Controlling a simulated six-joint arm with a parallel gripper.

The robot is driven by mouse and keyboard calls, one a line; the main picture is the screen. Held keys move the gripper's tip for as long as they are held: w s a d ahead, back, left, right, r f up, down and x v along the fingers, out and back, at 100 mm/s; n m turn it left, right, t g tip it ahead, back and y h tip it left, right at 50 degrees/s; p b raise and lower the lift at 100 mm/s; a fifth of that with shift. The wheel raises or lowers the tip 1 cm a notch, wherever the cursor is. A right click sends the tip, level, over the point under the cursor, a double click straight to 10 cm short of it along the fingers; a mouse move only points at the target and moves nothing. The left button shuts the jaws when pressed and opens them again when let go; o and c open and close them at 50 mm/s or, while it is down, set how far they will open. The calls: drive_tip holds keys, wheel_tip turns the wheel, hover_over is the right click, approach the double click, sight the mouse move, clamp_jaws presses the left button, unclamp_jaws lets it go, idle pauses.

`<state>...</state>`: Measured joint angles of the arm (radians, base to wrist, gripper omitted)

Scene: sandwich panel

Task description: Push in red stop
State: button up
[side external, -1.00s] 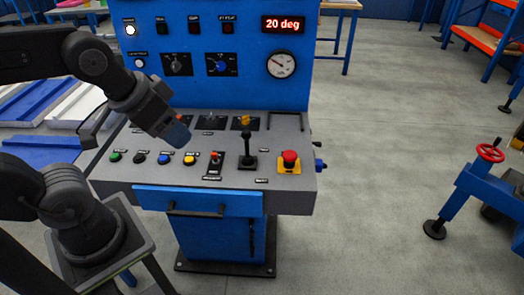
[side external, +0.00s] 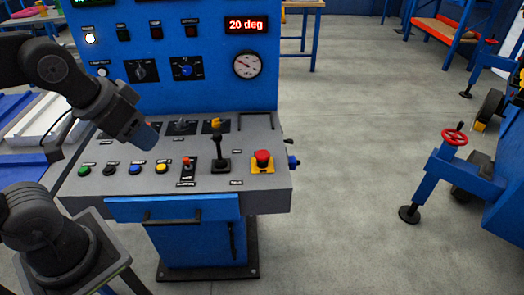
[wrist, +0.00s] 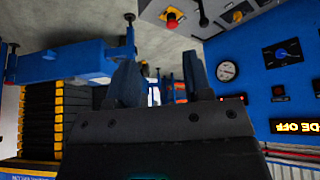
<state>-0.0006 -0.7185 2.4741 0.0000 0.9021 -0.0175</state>
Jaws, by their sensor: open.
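The red stop (side external: 262,157) is a round red mushroom button on a yellow base at the right end of the grey sloping console. It also shows near the top edge of the wrist view (wrist: 172,19). My gripper (side external: 149,137) is over the left half of the console, well left of the red stop and apart from it. In the wrist view my gripper (wrist: 162,80) has its two dark fingers spread, with nothing between them.
A black joystick (side external: 220,154) stands just left of the stop. A small red-topped lever switch (side external: 187,165) and several coloured buttons sit further left. The blue upright panel (side external: 215,95) rises behind. Open floor (side external: 350,140) lies to the right.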

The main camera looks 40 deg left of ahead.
drive_tip(key=w+n, duration=0.1)
drive_tip(key=w, duration=0.2)
drive_tip(key=w+r+n+g, duration=0.1)
drive_tip(key=w, duration=0.6)
drive_tip(key=shift+w+a+r+n, duration=0.15)
drive_tip(key=shift+w+r+n, duration=0.15)
drive_tip(key=shift+r+n, duration=0.1)
drive_tip(key=c, duration=0.7)
drive_tip(key=shift+n+g, duration=0.7)
drive_tip(key=shift+n, duration=0.2)
drive_tip(key=w, duration=0.2)
drive_tip(key=w+f, duration=0.1)
drive_tip(key=w, duration=0.4)
drive_tip(key=shift+w+a+f, duration=0.2)
drive_tip(key=shift+w+f, duration=0.1)
drive_tip(key=shift+f, duration=0.1)
clamp_jaws()
drive_tip(key=w+a+f+n+g, duration=0.1)
drive_tip(key=w+f+n, duration=0.3)
drive_tip(key=w+f, duration=0.9)
drive_tip(key=shift+w+a+g, duration=0.15)
drive_tip(key=shift+w+g, duration=0.35)
drive_tip(key=shift+w, duration=0.25)
